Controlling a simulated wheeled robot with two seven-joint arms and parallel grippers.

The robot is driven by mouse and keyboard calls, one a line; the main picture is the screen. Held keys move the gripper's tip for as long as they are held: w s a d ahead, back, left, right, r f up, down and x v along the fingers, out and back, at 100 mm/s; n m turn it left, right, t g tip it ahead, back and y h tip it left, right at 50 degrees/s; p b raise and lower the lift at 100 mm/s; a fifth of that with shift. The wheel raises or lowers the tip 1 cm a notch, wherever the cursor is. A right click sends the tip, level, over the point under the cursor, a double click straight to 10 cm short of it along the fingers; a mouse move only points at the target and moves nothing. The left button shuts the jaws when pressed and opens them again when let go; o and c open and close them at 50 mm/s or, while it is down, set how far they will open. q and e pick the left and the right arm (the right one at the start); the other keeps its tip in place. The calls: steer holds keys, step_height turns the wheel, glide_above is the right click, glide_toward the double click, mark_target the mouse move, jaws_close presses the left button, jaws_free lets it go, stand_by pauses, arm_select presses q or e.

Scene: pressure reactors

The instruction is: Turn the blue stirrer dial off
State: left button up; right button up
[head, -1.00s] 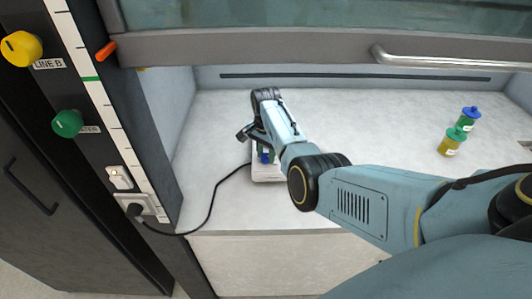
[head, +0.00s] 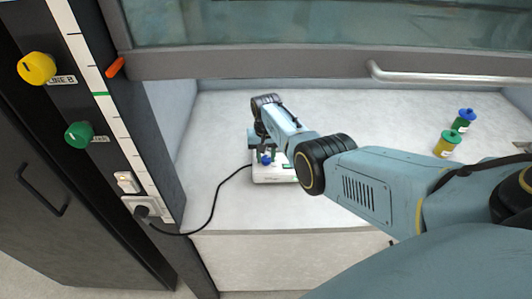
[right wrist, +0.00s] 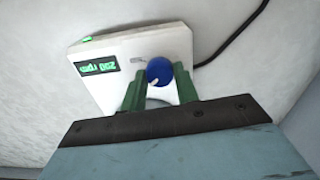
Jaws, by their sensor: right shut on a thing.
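The white stirrer (head: 262,181) stands on the bench inside the cabinet, near its front left. Its blue dial (head: 266,160) shows between the green fingers of my right gripper (head: 269,157). In the right wrist view the blue dial (right wrist: 159,71), with a pale pointer mark, sits between the two fingertips of my right gripper (right wrist: 159,79), which are shut on it. The lit green display (right wrist: 97,66) on the stirrer (right wrist: 120,50) appears upside down and seems to read 250 rpm. My left gripper is in neither view.
A black cable (head: 214,207) runs from the stirrer to a wall socket at the left. The raised sash (head: 260,62) crosses above. The middle of the bench is clear.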

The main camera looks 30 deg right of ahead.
steer(key=n, duration=0.5)
steer(key=shift+n+p, duration=0.3)
steer(key=shift+p, duration=0.1)
steer(key=shift+n, duration=2.3)
steer(key=o, duration=1)
steer(key=shift+c, duration=0.2)
